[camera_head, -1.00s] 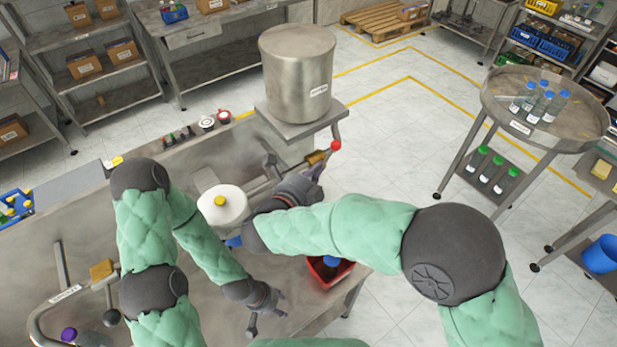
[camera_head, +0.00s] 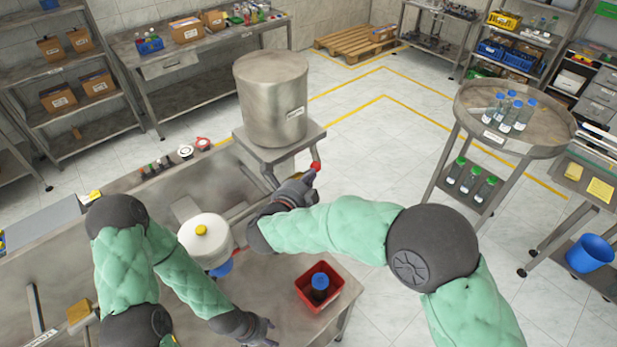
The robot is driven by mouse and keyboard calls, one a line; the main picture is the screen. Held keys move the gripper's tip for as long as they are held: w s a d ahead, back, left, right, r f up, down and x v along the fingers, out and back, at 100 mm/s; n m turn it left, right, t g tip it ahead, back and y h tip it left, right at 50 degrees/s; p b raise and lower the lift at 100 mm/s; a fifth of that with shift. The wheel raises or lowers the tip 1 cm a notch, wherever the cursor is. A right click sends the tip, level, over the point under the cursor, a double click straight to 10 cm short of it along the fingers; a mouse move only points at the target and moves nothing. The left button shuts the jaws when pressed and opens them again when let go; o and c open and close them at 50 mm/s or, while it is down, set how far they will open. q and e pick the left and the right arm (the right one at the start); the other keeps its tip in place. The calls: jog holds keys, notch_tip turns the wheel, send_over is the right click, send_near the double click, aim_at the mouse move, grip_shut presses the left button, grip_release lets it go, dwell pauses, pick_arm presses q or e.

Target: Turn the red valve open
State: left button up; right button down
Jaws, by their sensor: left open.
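The red ball knob of the valve (camera_head: 316,166) sticks out below the front right corner of the stand under the big metal pot (camera_head: 272,98). My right gripper (camera_head: 307,181) is right below the knob, its fingertips close to it; I cannot tell whether they touch. The gripper hides the valve body, and its jaw gap is not clear. My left gripper (camera_head: 266,330) is open and empty, low over the front of the steel table, at the bottom of the picture.
A red bin (camera_head: 303,290) with a blue-capped dark container (camera_head: 319,287) stands at the table's front right corner. A white round vessel with a yellow knob (camera_head: 203,243) stands between my arms. A round steel table (camera_head: 470,103) with several bottles stands right; the floor between is clear.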

jog(key=shift+w+d+m+g+y+p, duration=0.2)
jog(key=shift+d+m+g+y+p, duration=0.1)
jog(key=shift+d+g+y+p, duration=0.15)
jog(key=shift+w+d+f+m+g+y+p, duration=0.2)
jog(key=shift+w+d+f+g+y, duration=0.3)
jog(key=shift+w+d+f+g, duration=0.15)
jog(key=shift+w+d+f+m+g+y+p, duration=0.2)
jog(key=shift+w+d+f+g+y, duration=0.3)
jog(key=shift+d, duration=0.25)
jog(key=shift+d+f, duration=0.1)
jog(key=shift+f, duration=0.1)
dwell(0.4)
jog(key=shift+r, duration=0.1)
